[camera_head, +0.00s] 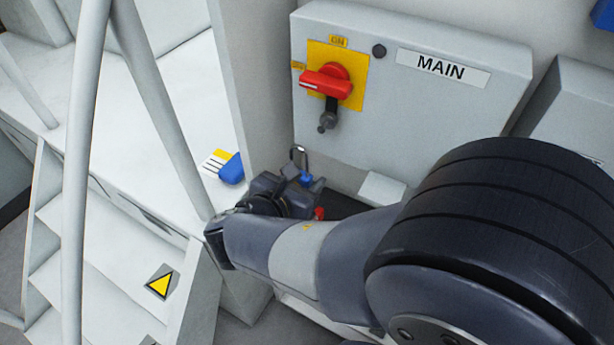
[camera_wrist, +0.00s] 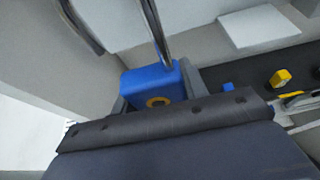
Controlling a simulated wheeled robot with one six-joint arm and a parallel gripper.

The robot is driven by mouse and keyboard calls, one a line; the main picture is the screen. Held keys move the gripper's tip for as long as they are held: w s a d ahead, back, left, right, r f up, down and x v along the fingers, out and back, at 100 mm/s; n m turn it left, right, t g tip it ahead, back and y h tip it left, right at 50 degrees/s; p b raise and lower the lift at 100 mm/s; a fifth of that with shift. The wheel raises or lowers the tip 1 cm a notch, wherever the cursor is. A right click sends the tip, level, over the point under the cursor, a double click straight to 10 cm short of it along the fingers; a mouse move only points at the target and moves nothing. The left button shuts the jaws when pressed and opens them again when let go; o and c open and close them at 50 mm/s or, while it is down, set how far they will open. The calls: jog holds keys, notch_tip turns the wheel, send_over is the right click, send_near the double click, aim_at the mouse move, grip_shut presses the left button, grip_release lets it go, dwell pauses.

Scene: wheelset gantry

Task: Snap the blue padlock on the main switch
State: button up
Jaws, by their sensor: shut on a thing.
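The main switch (camera_head: 328,84) is a red rotary handle on a yellow plate, on the grey box labelled MAIN. A dark stem with a small knob hangs just below the handle. My gripper (camera_head: 307,181) is shut on the blue padlock (camera_head: 305,178), below the box and apart from the switch. The padlock's metal shackle (camera_head: 299,155) points up. In the wrist view the blue padlock body (camera_wrist: 155,86) sits between my fingers, with a ring-shaped brown mark on its face. The shackle (camera_wrist: 156,30) runs up out of the frame there. I cannot tell whether it is open.
Another blue object with a white and yellow label (camera_head: 231,169) lies on the white surface at left. A shelf below the box holds a yellow item (camera_wrist: 281,78) and other small things. Pale rails and steps (camera_head: 100,230) stand at left. A second grey box (camera_head: 572,115) is at right.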

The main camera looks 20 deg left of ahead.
aim_at(330, 151)
jog(key=shift+w+d, duration=0.15)
jog(key=shift+w, duration=1.3)
jog(key=shift+w+d, duration=0.1)
jog(key=shift+w, duration=1.35)
jog(key=shift+w, duration=0.75)
jog(key=shift+s, duration=0.5)
jog(key=shift+w+d+p, duration=0.1)
jog(key=shift+w+p, duration=0.2)
jog(key=shift+w, duration=0.4)
dwell(1.5)
jog(key=o, duration=1.1)
jog(key=shift+s, duration=0.1)
jog(key=b+v, duration=0.1)
jog(key=v, duration=0.9)
jog(key=shift+s+r, duration=0.1)
jog(key=shift+s, duration=0.25)
